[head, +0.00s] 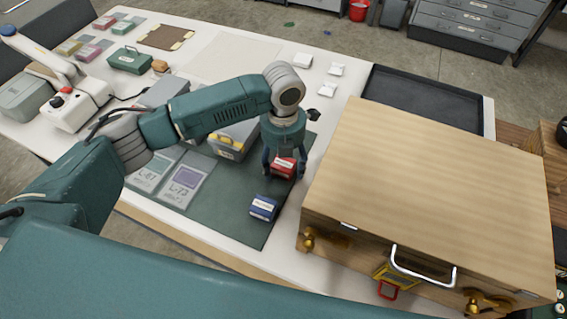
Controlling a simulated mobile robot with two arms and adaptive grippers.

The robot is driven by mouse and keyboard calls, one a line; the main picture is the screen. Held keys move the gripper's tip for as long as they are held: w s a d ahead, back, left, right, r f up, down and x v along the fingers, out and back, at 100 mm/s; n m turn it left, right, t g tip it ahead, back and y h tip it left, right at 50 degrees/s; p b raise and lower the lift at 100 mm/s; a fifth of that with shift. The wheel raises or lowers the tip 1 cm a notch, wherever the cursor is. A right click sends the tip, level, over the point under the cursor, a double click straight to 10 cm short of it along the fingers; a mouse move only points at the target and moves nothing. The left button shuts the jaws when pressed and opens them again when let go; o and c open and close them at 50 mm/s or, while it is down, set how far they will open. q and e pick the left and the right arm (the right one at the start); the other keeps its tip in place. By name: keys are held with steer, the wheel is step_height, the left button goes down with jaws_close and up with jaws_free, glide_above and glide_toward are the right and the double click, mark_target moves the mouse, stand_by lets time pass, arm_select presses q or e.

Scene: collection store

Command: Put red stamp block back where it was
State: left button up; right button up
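The red stamp block (283,167), with a white label band, is on or just above the dark green mat (232,203). My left gripper (284,160) points down over it, one finger at each side, and appears shut on it. I cannot tell whether the block touches the mat. A blue stamp block (263,208) with a white label stands on the mat, nearer to me and slightly left, apart from the gripper. My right gripper is not in view.
A large wooden case (430,190) with a metal handle stands close to the right of the gripper. Grey labelled pouches (187,182) and a grey box with yellow latches (234,143) lie left. A black tray (424,98) and small white pieces (336,69) are behind.

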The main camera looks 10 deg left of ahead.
mark_target(283, 163)
arm_select(q)
steer(key=shift+r, duration=0.1)
step_height(283, 163, up, 12)
steer(key=b, duration=0.3)
steer(key=shift+w+r, duration=0.1)
stand_by(0.5)
